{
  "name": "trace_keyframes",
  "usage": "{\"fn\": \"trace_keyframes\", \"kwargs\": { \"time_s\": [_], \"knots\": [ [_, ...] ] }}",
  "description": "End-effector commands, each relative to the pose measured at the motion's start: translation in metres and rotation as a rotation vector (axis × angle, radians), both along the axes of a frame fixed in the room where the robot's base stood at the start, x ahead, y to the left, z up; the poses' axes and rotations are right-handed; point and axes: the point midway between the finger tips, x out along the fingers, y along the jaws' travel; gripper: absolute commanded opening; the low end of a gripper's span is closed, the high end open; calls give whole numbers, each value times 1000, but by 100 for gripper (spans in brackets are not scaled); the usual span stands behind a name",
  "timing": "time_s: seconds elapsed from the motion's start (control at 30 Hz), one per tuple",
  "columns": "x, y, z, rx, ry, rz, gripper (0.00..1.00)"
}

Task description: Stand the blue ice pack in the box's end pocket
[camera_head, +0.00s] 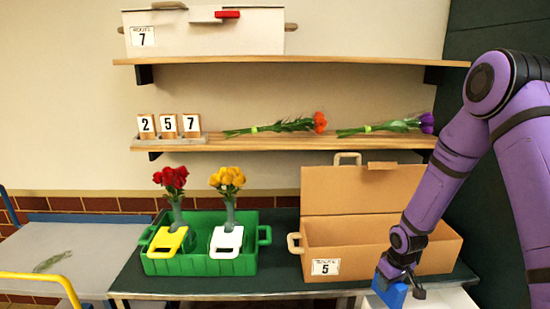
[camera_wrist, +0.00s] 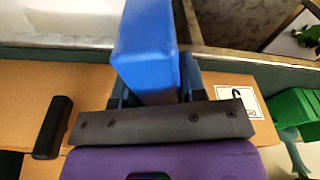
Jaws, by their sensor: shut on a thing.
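The blue ice pack (camera_head: 389,292) is in my gripper (camera_head: 398,281), low at the right, in front of the box's right part and over a white surface. In the wrist view the ice pack (camera_wrist: 147,45) stands out between the two fingers of my gripper (camera_wrist: 152,88), which is shut on it. The cardboard box (camera_head: 372,262) is open, with its lid raised at the back and a label 5 on its front. Its front also shows in the wrist view (camera_wrist: 90,85). The end pocket cannot be made out; my arm covers part of the box.
A green crate (camera_head: 205,267) with red roses (camera_head: 171,178) and yellow roses (camera_head: 227,179) stands left of the box. The white surface (camera_head: 440,299) is below my gripper. Two shelves hold wrapped flowers, number cards and a box labelled 7 (camera_head: 205,35).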

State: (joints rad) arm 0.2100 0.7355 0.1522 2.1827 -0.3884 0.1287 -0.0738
Motion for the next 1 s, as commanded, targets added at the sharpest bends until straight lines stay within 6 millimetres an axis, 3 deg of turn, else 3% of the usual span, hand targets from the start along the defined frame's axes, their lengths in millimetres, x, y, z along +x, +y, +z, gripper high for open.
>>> {"fn": "trace_keyframes", "kwargs": {
  "time_s": [0.2,0.4,1.0],
  "knots": [
    [20,22,11,-1,-2,-234,5],
    [26,30,15,0,0,-340,5],
    [27,30,16,-1,0,-357,5]
  ]
}}
